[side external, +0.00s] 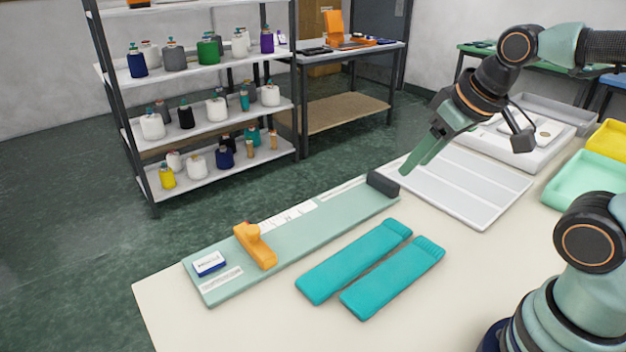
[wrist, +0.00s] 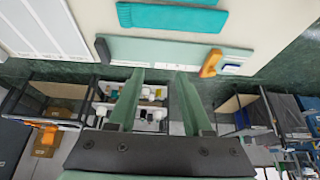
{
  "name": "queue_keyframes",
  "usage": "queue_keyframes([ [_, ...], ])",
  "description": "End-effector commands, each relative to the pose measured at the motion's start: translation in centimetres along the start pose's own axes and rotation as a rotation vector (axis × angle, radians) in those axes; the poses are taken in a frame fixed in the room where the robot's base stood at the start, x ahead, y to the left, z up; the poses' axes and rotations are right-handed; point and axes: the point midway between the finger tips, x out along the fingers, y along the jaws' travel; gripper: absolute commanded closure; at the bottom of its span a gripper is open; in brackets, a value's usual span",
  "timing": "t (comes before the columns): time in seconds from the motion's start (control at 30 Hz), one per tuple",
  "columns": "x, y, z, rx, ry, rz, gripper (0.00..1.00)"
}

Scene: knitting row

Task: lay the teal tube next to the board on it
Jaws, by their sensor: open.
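The pale green board (side external: 318,225) lies along the table's far edge; it also shows in the wrist view (wrist: 150,52). A dark block (side external: 383,184) stands at its right end and an orange slider (side external: 255,246) near its left end. Two flat teal tubes lie side by side on the table in front of the board: a nearer-to-board one (side external: 352,262) and an outer one (side external: 393,279). The closer one shows in the wrist view (wrist: 172,18). Neither tube is on the board. My gripper (side external: 404,172) is open and empty above the table near the dark block; its fingers show apart in the wrist view (wrist: 160,75).
A blue-and-white block (side external: 209,263) sits on the board's left end. A white ribbed tray (side external: 470,187) lies right of the board, with mint (side external: 587,182) and yellow (side external: 610,142) bins beyond. A shelf of yarn cones (side external: 205,115) stands behind. The front left table is clear.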

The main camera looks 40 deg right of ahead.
Motion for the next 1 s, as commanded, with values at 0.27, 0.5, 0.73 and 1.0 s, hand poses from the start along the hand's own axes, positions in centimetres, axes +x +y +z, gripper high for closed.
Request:
queue_keyframes([
  [0.27,0.0,0.0,0.0,0.000,0.000,0.000,0.05],
  [0.5,0.1,0.1,-0.1,0.015,-0.005,0.001,0.05],
  [0.73,2.1,1.3,-1.1,0.290,-0.100,0.031,0.05],
  [1.0,7.0,3.9,-2.3,0.829,-0.253,0.140,0.05],
])
